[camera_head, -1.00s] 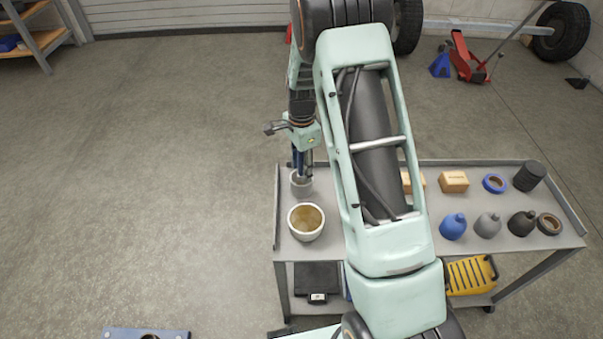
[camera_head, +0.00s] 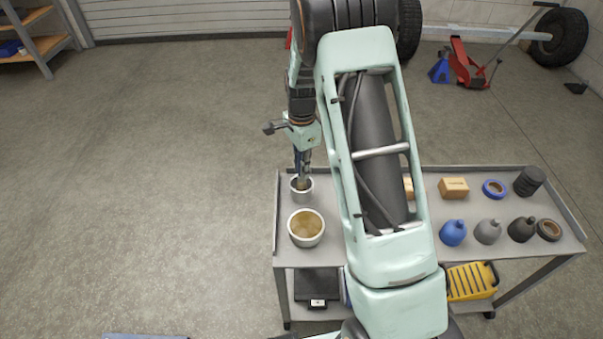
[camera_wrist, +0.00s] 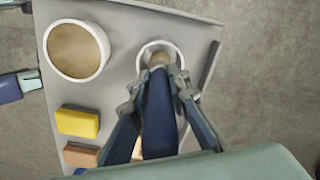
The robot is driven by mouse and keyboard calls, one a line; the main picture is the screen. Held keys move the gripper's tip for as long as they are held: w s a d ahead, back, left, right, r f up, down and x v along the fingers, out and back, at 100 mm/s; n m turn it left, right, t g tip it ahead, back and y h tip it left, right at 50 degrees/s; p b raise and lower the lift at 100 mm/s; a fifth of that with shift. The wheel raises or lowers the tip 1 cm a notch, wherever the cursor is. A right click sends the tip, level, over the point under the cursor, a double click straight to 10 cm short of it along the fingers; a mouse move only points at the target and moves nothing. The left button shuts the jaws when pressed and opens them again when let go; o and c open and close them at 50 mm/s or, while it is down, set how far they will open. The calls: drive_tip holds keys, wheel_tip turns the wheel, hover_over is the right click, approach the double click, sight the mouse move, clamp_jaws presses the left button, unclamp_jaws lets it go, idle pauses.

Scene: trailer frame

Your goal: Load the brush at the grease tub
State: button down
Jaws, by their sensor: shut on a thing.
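My gripper (camera_wrist: 158,95) is shut on the blue handle of the brush (camera_wrist: 160,125), which points down. The brush's pale lower end is inside the mouth of a small light-grey cup (camera_wrist: 146,53); how deep it reaches is hard to tell. In the head view my gripper (camera_head: 303,160) is above that cup (camera_head: 301,196), at the cart's left end. A wider white tub with tan contents (camera_head: 306,228), which looks like the grease tub, stands just in front of the cup, apart from the brush. The tub also shows at the upper left of the wrist view (camera_wrist: 77,50).
The grey cart (camera_head: 385,258) holds both vessels. A yellow block (camera_wrist: 77,122) lies near the tub. Farther right are a cardboard-coloured box (camera_head: 454,188), blue tape (camera_head: 495,189), and a blue bottle (camera_head: 453,232) among other bottles. My arm hides the cart's middle.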

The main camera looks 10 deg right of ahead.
wheel_tip(320, 180, up, 8)
drive_tip(key=s+a, duration=0.2)
drive_tip(key=s, duration=1.2)
drive_tip(key=shift+w+d+f+b, duration=0.1)
drive_tip(key=shift+w+f+b, duration=0.05)
drive_tip(key=shift+f+b, duration=1.05)
drive_tip(key=shift+w+d+f+b, duration=0.1)
drive_tip(key=shift+w+f+b, duration=0.05)
drive_tip(key=shift+f+b, duration=1)
drive_tip(key=shift+f, duration=0.75)
wheel_tip(320, 180, up, 7)
drive_tip(key=p, duration=0.5)
drive_tip(key=shift+p, duration=0.3)
drive_tip(key=shift+r, duration=0.1)
